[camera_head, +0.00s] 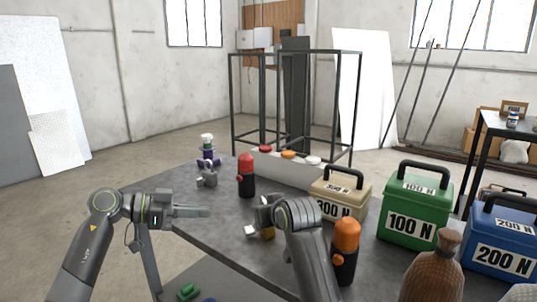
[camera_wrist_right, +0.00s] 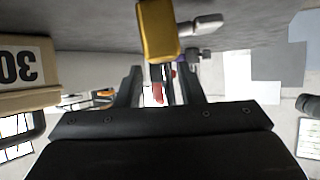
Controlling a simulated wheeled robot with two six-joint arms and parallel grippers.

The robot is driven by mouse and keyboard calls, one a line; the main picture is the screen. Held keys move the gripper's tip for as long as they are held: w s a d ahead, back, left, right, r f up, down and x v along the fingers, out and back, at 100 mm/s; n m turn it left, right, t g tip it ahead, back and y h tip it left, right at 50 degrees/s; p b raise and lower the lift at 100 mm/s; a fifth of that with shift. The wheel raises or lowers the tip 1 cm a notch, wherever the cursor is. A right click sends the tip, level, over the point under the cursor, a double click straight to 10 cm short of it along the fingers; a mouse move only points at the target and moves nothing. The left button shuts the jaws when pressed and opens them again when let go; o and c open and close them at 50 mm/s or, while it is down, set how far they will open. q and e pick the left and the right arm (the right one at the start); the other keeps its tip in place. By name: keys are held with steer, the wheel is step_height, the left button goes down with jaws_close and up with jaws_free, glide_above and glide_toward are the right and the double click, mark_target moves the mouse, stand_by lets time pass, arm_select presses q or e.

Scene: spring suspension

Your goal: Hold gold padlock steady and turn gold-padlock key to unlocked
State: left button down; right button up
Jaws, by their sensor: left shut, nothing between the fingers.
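The gold padlock (camera_wrist_right: 158,30) shows at the top of the right wrist view, with a pale silver key (camera_wrist_right: 203,24) sticking out beside it. In the head view only a small part of the gold padlock (camera_head: 269,233) shows, mostly hidden by my right arm, with the pale key (camera_head: 250,230) to its left. My right gripper (camera_wrist_right: 160,75) is open; its two dark fingers stand apart just below the padlock in the wrist view, and I cannot tell if they touch it. My left gripper (camera_head: 207,212) is shut and empty, left of the padlock and apart from it.
A red-and-black cylinder (camera_head: 246,176) and a grey item (camera_head: 207,178) stand farther back. An orange-topped cylinder (camera_head: 345,248) is right of my right arm. The beige 300 N box (camera_head: 340,193), green 100 N box (camera_head: 416,204) and blue 200 N box (camera_head: 502,240) line the right side.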

steer(key=shift+s+f, duration=0.1)
steer(key=shift+f, duration=0.2)
